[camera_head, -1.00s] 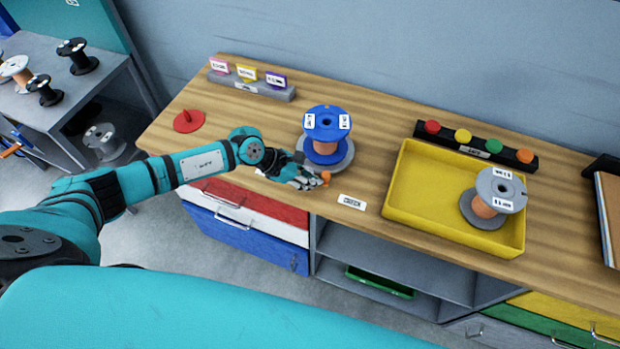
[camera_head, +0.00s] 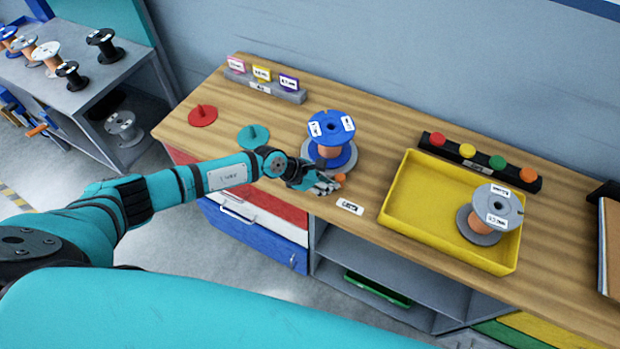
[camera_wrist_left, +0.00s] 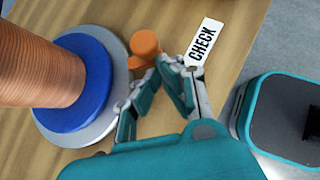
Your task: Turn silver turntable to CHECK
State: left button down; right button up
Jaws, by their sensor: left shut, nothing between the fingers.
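The silver turntable (camera_head: 307,153) shows as a grey rim beneath a blue spool (camera_head: 331,127) wound with copper-coloured wire. In the left wrist view the rim (camera_wrist_left: 121,88) surrounds the spool's blue lower flange (camera_wrist_left: 95,80). An orange knob (camera_head: 340,177) is at the turntable's front edge; it also shows in the left wrist view (camera_wrist_left: 145,48). The white CHECK label (camera_head: 349,207) lies on the bench just in front of the knob. My left gripper (camera_head: 328,188) is shut and empty, its fingertips beside the knob; contact is unclear. My right gripper is out of view.
A yellow tray (camera_head: 395,222) with a grey spool (camera_head: 494,206) stands to the right. Behind it is a bar of coloured buttons (camera_head: 480,158). Red (camera_head: 202,117) and teal (camera_head: 253,137) discs lie left, near a label stand (camera_head: 263,87).

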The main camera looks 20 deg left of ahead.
pick_arm(q)
jog(key=shift+w+d, duration=0.1)
jog(key=shift+d, duration=0.15)
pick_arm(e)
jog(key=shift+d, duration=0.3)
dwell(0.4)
